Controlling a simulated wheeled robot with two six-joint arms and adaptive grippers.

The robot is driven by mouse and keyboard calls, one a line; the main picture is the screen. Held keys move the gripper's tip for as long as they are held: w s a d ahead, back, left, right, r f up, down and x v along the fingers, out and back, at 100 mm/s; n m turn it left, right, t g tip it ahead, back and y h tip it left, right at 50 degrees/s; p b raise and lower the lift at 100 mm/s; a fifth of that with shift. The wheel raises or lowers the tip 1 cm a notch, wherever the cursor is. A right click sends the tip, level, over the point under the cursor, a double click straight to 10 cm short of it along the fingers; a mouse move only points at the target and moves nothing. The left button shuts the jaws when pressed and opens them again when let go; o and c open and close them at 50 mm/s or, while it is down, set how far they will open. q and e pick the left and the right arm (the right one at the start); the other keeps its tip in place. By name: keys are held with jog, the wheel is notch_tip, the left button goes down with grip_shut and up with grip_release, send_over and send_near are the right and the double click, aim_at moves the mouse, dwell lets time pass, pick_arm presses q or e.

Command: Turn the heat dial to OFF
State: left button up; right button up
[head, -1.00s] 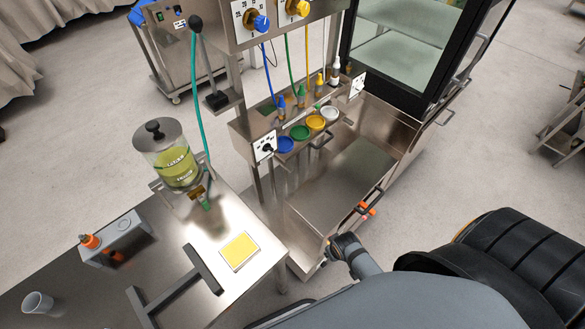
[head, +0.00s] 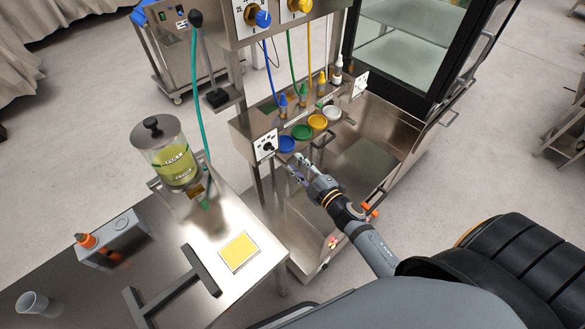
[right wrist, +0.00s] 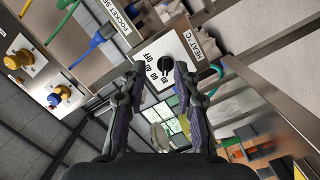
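The heat dial (head: 268,148) is a small black knob on a white plate at the left end of the steel panel front. In the right wrist view the black knob (right wrist: 167,66) sits on its white plate, with HEAT °C, numbers and OFF printed around it. The knob's exact pointing is hard to read. My right gripper (head: 298,165) is right of the dial in the head view, apart from it. In the right wrist view its fingers are spread, with the knob framed between the tips and nothing held. My left gripper is not in view.
Blue, green, yellow and white cups (head: 302,132) stand right of the dial, near my fingers. Another white dial plate (head: 360,84) is at the panel's right end. Blue and yellow knobs (head: 263,18) are above. A steel table (head: 215,290) stands front left.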

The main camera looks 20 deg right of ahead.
aim_at(272, 150)
jog(key=w+a+n+y, duration=0.1)
jog(key=w+a, duration=0.1)
jog(key=w+a+n+y, duration=0.1)
jog(key=shift+w+a+r+p, duration=0.35)
jog(key=shift+w+r+p, duration=0.05)
jog(key=shift+x, duration=1.6)
jog(key=shift+w+a, duration=0.1)
jog(key=shift+w, duration=0.05)
grip_shut()
jog(key=m+p, duration=0.5)
jog(key=r+m+p, duration=0.1)
jog(key=m+p, duration=0.7)
jog(key=m, duration=0.4)
jog(key=shift+f, duration=0.1)
jog(key=m, duration=0.3)
jog(key=shift+f+p, duration=0.15)
jog(key=shift+p, duration=0.25)
jog(key=shift+f+m, duration=0.15)
jog(key=shift+m, duration=0.95)
jog(key=shift+c, duration=0.7)
grip_release()
jog(key=shift+f, duration=0.2)
